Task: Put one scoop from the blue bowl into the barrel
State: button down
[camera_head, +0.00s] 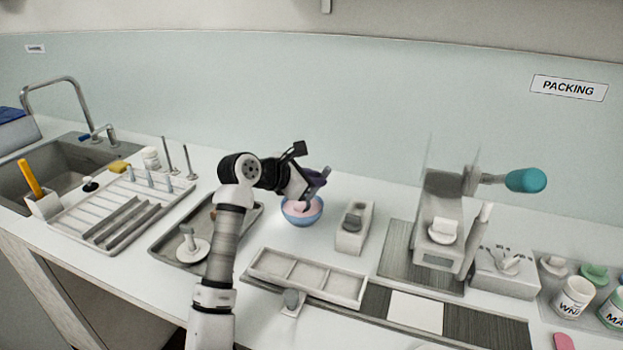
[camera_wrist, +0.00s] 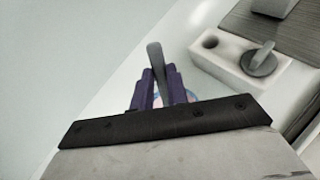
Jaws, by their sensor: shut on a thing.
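The blue bowl (camera_head: 303,222) stands on the white counter with pale pink cream in it. My gripper (camera_head: 318,179) is just above the bowl. In the wrist view, my gripper's purple fingers (camera_wrist: 160,92) are shut on a grey handle (camera_wrist: 156,62), which I take to be the scoop's. The scoop's lower end is hidden by my gripper, so I cannot tell whether it is in the cream or loaded. The mill (camera_head: 440,230) stands to the right, with a grey cylindrical part (camera_head: 443,183) on top. I cannot tell for sure which part is the barrel.
A white holder block (camera_head: 350,240) with a grey knob stands right of the bowl. A divided tray (camera_head: 305,273) lies in front. A grey tray (camera_head: 175,247) is at left, beyond it a rack and sink. A teal-handled lever (camera_head: 525,180) sticks out from the mill.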

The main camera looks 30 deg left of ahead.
jog(key=shift+r, duration=0.15)
notch_tip(320, 180, up, 6)
jog(key=shift+f+p, duration=0.1)
jog(key=shift+p, duration=0.75)
dwell(0.5)
